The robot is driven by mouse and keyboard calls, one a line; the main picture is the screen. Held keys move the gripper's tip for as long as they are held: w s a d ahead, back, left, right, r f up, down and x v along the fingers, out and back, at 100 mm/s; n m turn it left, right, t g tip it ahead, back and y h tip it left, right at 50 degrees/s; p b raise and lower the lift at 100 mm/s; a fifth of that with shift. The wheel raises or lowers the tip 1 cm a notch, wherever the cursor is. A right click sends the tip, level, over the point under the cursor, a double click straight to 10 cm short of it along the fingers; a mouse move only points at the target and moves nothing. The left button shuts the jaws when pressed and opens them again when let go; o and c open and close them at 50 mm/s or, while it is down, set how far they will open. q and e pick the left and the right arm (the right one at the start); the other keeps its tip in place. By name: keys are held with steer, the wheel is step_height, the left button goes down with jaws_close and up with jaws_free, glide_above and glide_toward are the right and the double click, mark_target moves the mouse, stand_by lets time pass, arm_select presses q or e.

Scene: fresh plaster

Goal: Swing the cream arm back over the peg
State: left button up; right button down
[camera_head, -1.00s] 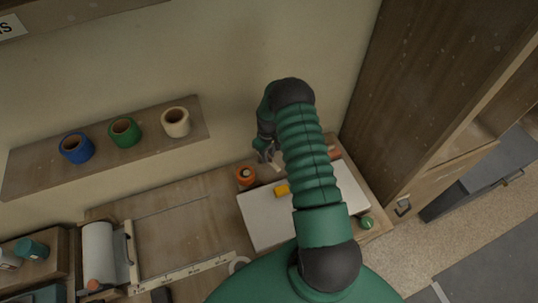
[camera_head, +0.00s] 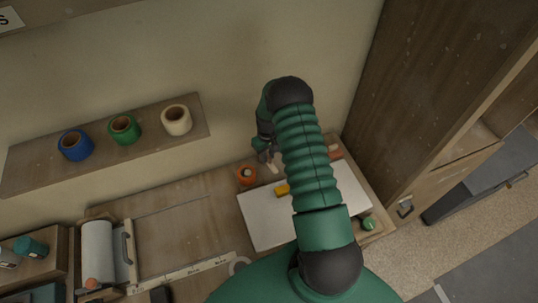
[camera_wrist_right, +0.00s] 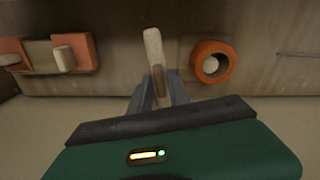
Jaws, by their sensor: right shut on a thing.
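The cream arm (camera_wrist_right: 154,55) is a short pale bar in the right wrist view, and it also shows in the head view (camera_head: 272,166). My right gripper (camera_wrist_right: 158,88) is shut on its near end; it shows in the head view (camera_head: 265,154) by the wall. The peg (camera_wrist_right: 210,64) is a pale round end inside an orange ring (camera_wrist_right: 221,48). The ring shows in the head view (camera_head: 246,174). The cream arm stands beside the ring with a gap between them, not over the peg. My left gripper is not in view.
A white board (camera_head: 262,222) lies on the bench, with a yellow piece (camera_head: 282,190) on it. An orange block (camera_wrist_right: 84,50) with a cream part is left in the wrist view. Blue (camera_head: 75,146), green (camera_head: 124,130) and cream (camera_head: 176,120) rolls stand on a shelf.

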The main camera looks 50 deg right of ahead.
steer(key=shift+w+a+f+m+b, duration=0.1)
steer(key=shift+a+m+b, duration=0.1)
steer(key=shift+a, duration=0.15)
steer(key=shift+a+f+m+b, duration=0.1)
steer(key=shift+a+b, duration=0.1)
steer(key=shift+a, duration=0.1)
steer(key=w+m+b, duration=0.1)
steer(key=m, duration=0.2)
steer(key=w+a+m+b, duration=0.1)
steer(key=m+b, duration=0.1)
steer(key=a+m+b, duration=0.1)
steer(key=m+b, duration=0.1)
steer(key=m, duration=0.1)
steer(key=shift+w+a+m, duration=0.25)
steer(key=shift+w+m, duration=0.05)
steer(key=shift+w, duration=0.1)
steer(key=shift+w+r+m+b, duration=0.15)
steer(key=shift+w+m+b, duration=0.45)
steer(key=shift+m, duration=0.6)
steer(key=shift+w+r, duration=0.1)
